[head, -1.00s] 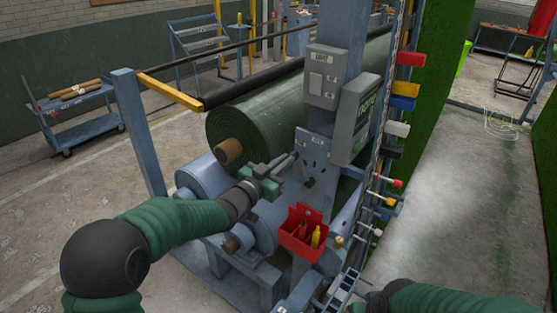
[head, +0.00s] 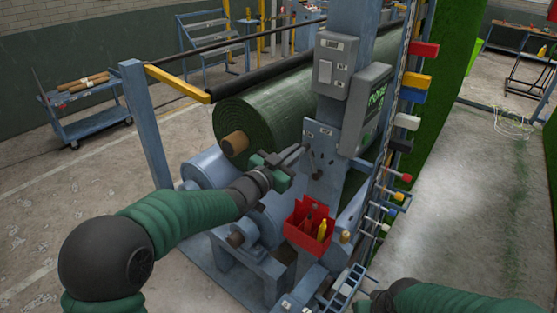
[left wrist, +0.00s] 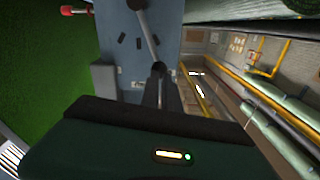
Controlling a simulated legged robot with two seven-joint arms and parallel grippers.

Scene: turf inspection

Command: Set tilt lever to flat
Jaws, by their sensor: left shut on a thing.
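The tilt lever is a thin grey rod (left wrist: 150,38) on the blue-grey plate (head: 324,136) of the machine post. In the left wrist view it runs from a dark round pivot (left wrist: 137,4) to a dark knob at my fingertips. My left gripper (head: 302,150) is shut on the lever's knob end; it also shows in the left wrist view (left wrist: 160,75). In the head view the fingers partly hide the lever. Dark slot marks lie on the plate around the pivot. My right arm comes in at the lower right, and its fingertips cannot be made out.
A red bin (head: 300,231) with small tools hangs below the plate. A grey switch box (head: 333,65) and a dark panel (head: 364,108) are above it. A green turf roll (head: 265,118) lies behind my left gripper. A blue cart (head: 84,110) stands at the far left.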

